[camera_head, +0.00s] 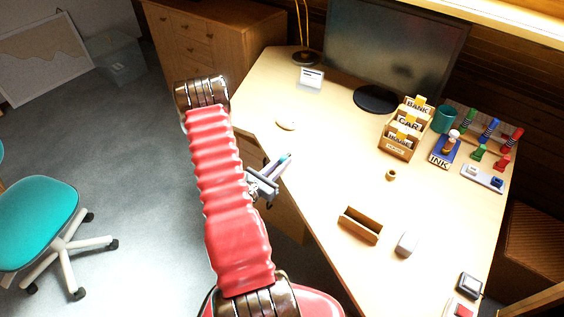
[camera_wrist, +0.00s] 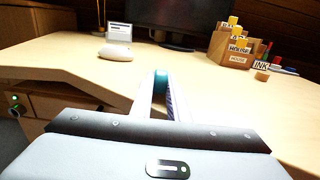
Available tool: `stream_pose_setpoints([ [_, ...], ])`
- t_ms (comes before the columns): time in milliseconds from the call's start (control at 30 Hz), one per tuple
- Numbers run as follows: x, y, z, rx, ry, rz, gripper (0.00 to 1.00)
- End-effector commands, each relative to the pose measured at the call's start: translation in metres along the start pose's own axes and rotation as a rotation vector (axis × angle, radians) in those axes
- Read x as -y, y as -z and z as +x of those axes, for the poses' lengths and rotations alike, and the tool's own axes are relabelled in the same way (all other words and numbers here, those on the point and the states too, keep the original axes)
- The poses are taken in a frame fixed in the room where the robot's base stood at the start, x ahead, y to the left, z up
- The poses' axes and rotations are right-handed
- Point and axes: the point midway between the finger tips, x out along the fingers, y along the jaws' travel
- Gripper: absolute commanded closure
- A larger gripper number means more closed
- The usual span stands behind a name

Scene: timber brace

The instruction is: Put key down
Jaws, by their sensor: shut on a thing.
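My gripper (camera_head: 279,165) hangs out past the near left edge of the desk (camera_head: 340,170), close to that edge. In the wrist view, my gripper (camera_wrist: 163,92) points across the desk top, its two fingers close together. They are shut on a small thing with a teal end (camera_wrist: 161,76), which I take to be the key. Most of it is hidden between the fingers, so its key shape cannot be made out.
A wooden sorter (camera_head: 396,146) labelled BANK, CAR and HOUSE stands near the monitor (camera_head: 395,45). A white rounded object (camera_head: 286,125), a small card stand (camera_head: 311,78), a brown tray (camera_head: 360,225) and a grey block (camera_head: 406,243) are on the desk. The desk's middle is clear.

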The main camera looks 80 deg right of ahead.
Motion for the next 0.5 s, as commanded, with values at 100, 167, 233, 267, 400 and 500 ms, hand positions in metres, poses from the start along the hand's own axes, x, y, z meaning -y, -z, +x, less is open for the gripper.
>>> stream_pose_setpoints([
  [100,-0.0001,0.0041,0.0,0.0,0.0,0.001,1.0],
  [167,-0.0002,0.004,0.0,0.001,0.0,0.001,1.0],
  [233,-0.0002,0.0038,0.0,0.001,0.0,0.001,1.0],
  [267,-0.0002,0.0038,0.0,0.001,0.0,0.001,1.0],
  [400,-0.0002,0.0051,-0.0001,0.001,0.0,0.001,1.0],
  [500,-0.0004,0.0054,0.0,0.001,0.0,0.001,0.81],
])
